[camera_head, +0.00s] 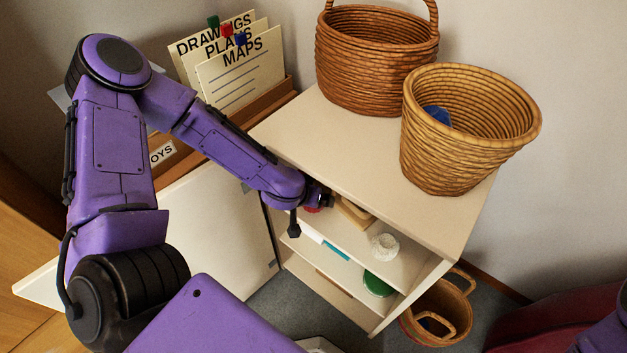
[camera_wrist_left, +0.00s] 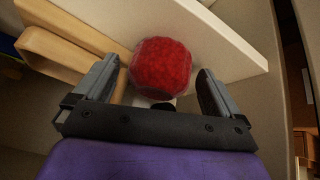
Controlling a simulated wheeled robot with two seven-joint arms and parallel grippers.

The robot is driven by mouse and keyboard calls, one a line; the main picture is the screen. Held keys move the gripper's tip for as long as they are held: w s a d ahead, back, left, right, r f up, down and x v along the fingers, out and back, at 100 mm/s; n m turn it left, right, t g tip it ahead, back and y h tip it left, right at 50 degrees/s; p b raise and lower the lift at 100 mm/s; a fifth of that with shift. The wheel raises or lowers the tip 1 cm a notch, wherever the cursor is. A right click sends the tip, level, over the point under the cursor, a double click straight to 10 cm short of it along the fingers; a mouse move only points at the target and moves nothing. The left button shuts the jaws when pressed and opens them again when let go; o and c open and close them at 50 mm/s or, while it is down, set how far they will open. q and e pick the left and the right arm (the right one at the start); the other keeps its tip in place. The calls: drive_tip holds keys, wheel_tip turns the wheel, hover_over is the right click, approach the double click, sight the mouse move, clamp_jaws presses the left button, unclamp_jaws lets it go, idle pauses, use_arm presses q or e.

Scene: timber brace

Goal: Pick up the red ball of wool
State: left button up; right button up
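The red ball of wool (camera_wrist_left: 161,66) shows in the left wrist view, between and just beyond the two fingers of my left gripper (camera_wrist_left: 152,88). The fingers are apart, with a gap on each side of the ball. In the head view a small bit of red (camera_head: 311,209) shows under my left gripper (camera_head: 318,199), which is at the upper shelf opening of the cabinet (camera_head: 370,165). The rest of the ball is hidden there by the gripper. My right gripper is not seen; only part of my right arm shows at the lower right edge.
A wooden piece (camera_head: 352,213) and a white ball (camera_head: 385,246) sit on the upper shelf, with a green item (camera_head: 377,285) below. Two wicker baskets (camera_head: 370,60) (camera_head: 465,135) stand on top. The cabinet door (camera_head: 215,225) is open. A handled basket (camera_head: 440,308) stands on the floor.

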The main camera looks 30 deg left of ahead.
use_arm(q)
drive_tip(key=c, duration=0.9)
drive_tip(key=shift+c, duration=0.2)
